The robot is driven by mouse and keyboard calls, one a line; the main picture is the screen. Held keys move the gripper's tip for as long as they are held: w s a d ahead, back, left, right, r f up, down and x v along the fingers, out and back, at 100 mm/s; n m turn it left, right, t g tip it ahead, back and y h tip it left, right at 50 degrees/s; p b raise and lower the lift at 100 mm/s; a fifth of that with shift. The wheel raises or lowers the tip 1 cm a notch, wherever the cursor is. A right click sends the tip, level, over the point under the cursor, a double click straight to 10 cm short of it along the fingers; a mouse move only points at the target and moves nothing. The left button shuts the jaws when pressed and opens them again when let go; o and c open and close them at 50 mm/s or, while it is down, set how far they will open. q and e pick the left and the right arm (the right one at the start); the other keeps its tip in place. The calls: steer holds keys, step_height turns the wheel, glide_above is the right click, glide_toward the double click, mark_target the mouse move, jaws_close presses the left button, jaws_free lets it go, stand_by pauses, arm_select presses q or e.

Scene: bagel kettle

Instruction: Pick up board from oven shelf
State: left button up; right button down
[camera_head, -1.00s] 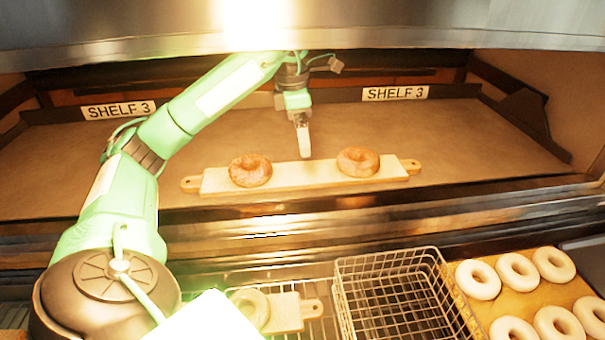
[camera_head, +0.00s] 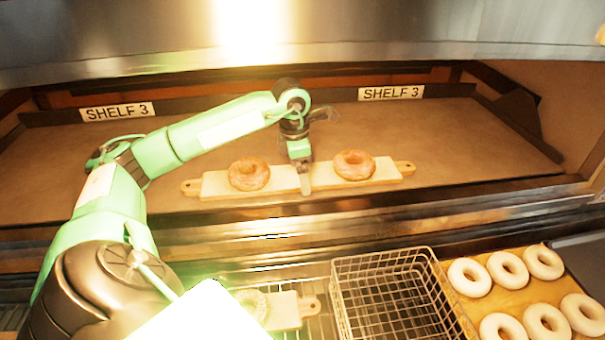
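A long pale wooden board (camera_head: 318,176) with a handle at each end lies on the oven shelf (camera_head: 470,140). It carries two browned bagels, a left one (camera_head: 249,174) and a right one (camera_head: 353,166), with a bare stretch between them. My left gripper (camera_head: 305,186) points down at this bare middle, its fingers overlapping the board in the picture. I see its fingers nearly edge-on, so I cannot tell whether they are apart or closed on the board. My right gripper is not in view.
Below the oven are an empty wire basket (camera_head: 392,300), a board with several pale bagels (camera_head: 489,293) at right, and another small board (camera_head: 283,312) with a bagel, partly hidden by my arm. The oven's metal upper edge (camera_head: 420,40) hangs over the opening.

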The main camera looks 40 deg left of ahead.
arm_select(q)
steer(key=shift+f, duration=0.15)
steer(key=c, duration=1)
steer(key=shift+c, duration=1)
steer(key=shift+r, duration=0.2)
